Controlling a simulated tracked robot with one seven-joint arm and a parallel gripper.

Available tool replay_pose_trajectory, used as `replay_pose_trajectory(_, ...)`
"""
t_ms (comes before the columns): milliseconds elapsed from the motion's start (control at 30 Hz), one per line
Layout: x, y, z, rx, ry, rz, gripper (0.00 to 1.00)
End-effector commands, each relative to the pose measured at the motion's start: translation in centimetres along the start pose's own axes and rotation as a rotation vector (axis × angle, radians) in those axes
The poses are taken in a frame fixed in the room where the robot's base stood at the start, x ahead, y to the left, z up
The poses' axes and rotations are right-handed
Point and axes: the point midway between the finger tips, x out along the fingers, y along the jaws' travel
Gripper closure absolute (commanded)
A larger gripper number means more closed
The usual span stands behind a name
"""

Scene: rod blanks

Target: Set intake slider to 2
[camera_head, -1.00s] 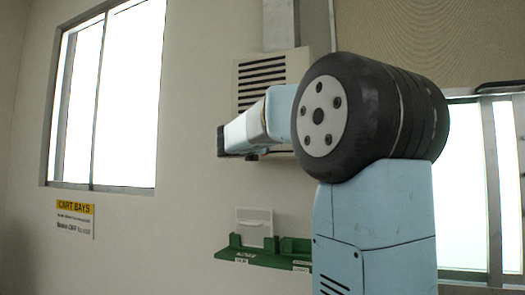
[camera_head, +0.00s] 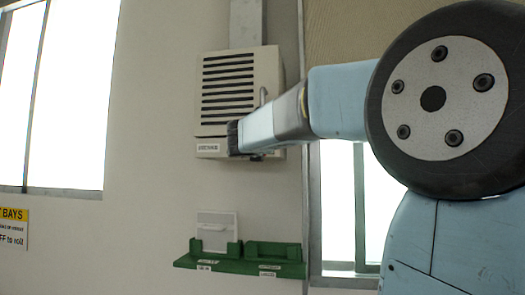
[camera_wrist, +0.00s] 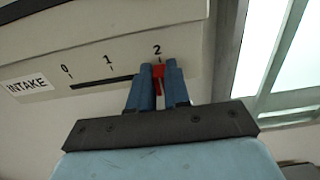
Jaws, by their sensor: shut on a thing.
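The intake unit (camera_head: 240,85) is a pale wall box with dark louvres in the head view. Its lower strip shows close up in the wrist view, with an INTAKE label (camera_wrist: 28,85), a dark slot (camera_wrist: 100,82) and marks 0, 1 and 2. The red slider knob (camera_wrist: 158,76) stands just under the 2 mark, at the right of the slot. My gripper (camera_wrist: 159,74) has its two blue fingers shut on the knob, one on each side. In the head view my gripper (camera_head: 232,138) is at the unit's lower front, and the knob is hidden there.
A green wall rack (camera_head: 240,267) with a pale plate (camera_head: 216,230) is mounted below the unit. A yellow-topped sign (camera_head: 12,228) hangs at the left. Bright windows flank the wall. The wall between unit and rack is clear.

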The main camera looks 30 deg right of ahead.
Motion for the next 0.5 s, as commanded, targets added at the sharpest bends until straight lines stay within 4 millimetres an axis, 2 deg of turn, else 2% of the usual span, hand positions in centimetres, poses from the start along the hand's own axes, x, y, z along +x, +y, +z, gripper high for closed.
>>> replay_pose_trajectory(367, -0.11, -0.06, -0.17, -0.001, 0.003, 0.006, 1.0)
replay_pose_trajectory(400, -0.1, -0.08, -0.17, -0.001, 0.003, 0.006, 0.8)
replay_pose_trajectory(500, -0.09, -0.08, -0.15, -0.001, 0.002, 0.006, 0.71)
